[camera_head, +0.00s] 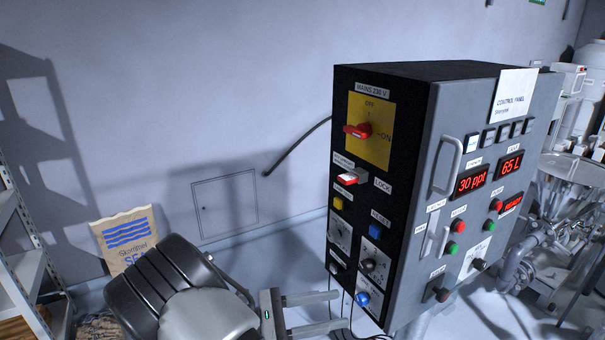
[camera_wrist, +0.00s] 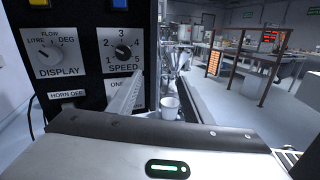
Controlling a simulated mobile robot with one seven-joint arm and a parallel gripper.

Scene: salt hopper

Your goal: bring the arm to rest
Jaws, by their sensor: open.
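My gripper (camera_head: 312,314) is low in the head view, left of the lower part of the control panel (camera_head: 380,180). Its two fingers stand apart with nothing visible between them. In the wrist view the gripper (camera_wrist: 160,105) points past the panel's side, where the display dial (camera_wrist: 45,55) and the speed dial (camera_wrist: 122,50) show close by. In that view one finger overlaps the panel's lower edge; I cannot tell whether it touches.
A paper salt bag (camera_head: 127,238) stands by the wall behind my arm. A shelf rack (camera_head: 20,250) is at the left edge. Pipes and machinery (camera_head: 565,200) stand right of the panel. A white cup (camera_wrist: 169,107) shows beyond my fingers in the wrist view.

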